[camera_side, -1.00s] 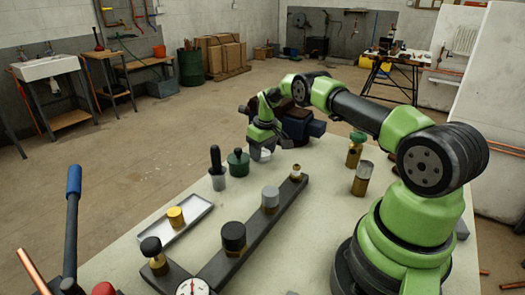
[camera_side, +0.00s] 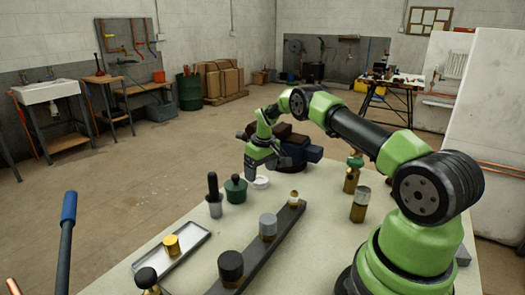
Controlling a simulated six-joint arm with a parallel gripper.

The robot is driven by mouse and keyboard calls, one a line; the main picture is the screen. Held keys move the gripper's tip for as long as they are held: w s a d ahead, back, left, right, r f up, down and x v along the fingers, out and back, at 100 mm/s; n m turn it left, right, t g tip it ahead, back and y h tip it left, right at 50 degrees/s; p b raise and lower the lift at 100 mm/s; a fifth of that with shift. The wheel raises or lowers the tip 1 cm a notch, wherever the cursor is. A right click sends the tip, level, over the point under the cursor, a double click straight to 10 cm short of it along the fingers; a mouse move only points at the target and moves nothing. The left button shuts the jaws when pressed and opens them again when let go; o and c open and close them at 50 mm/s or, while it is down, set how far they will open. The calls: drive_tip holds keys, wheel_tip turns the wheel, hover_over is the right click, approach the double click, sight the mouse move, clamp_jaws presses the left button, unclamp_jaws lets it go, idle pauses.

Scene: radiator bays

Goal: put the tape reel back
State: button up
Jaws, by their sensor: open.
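A small white ring, which looks like the tape reel (camera_side: 260,182), lies on the pale tabletop near its far edge, right of a green round jar. My gripper (camera_side: 262,172) points down just above and behind the reel in this view. It is open, and nothing shows between its fingers. I cannot tell whether a finger touches the reel.
A blue vise (camera_side: 300,150) stands behind my gripper. A black-topped bottle (camera_side: 214,198) and the green jar (camera_side: 236,190) stand left of the reel. A dark bar (camera_side: 262,250) with several fittings, a grey tray (camera_side: 172,258) and brass cylinders (camera_side: 360,205) are nearer.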

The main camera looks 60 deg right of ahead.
sight(263, 181)
drive_tip(key=s+a+r+t, duration=0.1)
drive_tip(key=a+r, duration=0.2)
drive_tip(key=r, duration=0.7)
drive_tip(key=s+a+r, duration=0.1)
drive_tip(key=a+r, duration=0.3)
drive_tip(key=r, duration=0.5)
drive_tip(key=s+a+r+t, duration=0.2)
drive_tip(key=s+a+r, duration=0.4)
drive_tip(key=a+r, duration=0.25)
drive_tip(key=s+a+m+t+y, duration=0.1)
drive_tip(key=s+a, duration=0.4)
drive_tip(key=s, duration=0.3)
drive_tip(key=s+a+t+y, duration=0.1)
drive_tip(key=s+a, duration=0.4)
drive_tip(key=s, duration=0.4)
drive_tip(key=shift+s+a+r+m+t, duration=0.15)
drive_tip(key=shift+s+a+m+t, duration=0.1)
drive_tip(key=shift+m+t, duration=0.15)
